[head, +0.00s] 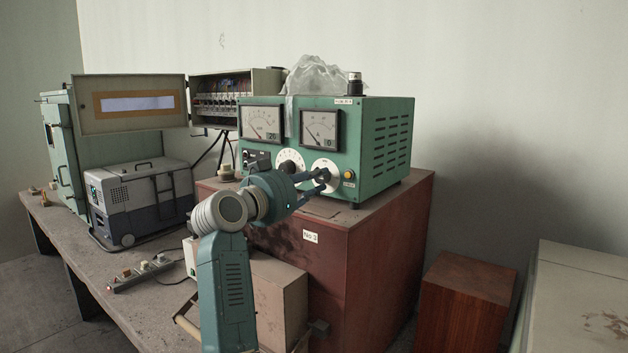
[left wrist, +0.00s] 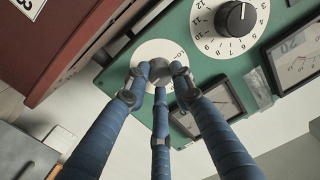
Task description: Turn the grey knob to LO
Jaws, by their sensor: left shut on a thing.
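The grey knob (left wrist: 160,72) sits on a white round dial (left wrist: 143,55) on the front of a green instrument box (head: 378,140). In the head view the dial shows at the lower right of the front, and the fingers mostly hide the knob. My left gripper (head: 322,177) reaches it from the front left. In the left wrist view its three blue fingers (left wrist: 160,80) close around the knob, with their tips at its sides. The knob's pointer is not readable, and the dial's marks are partly covered. My right gripper is not in view.
A black knob (left wrist: 236,18) on a numbered dial sits beside the grey one. Two meters (head: 262,123) are above, and a yellow button (head: 349,174) is to the right. The box stands on a reddish-brown cabinet (head: 385,235). A grey-blue case (head: 138,200) stands on the bench.

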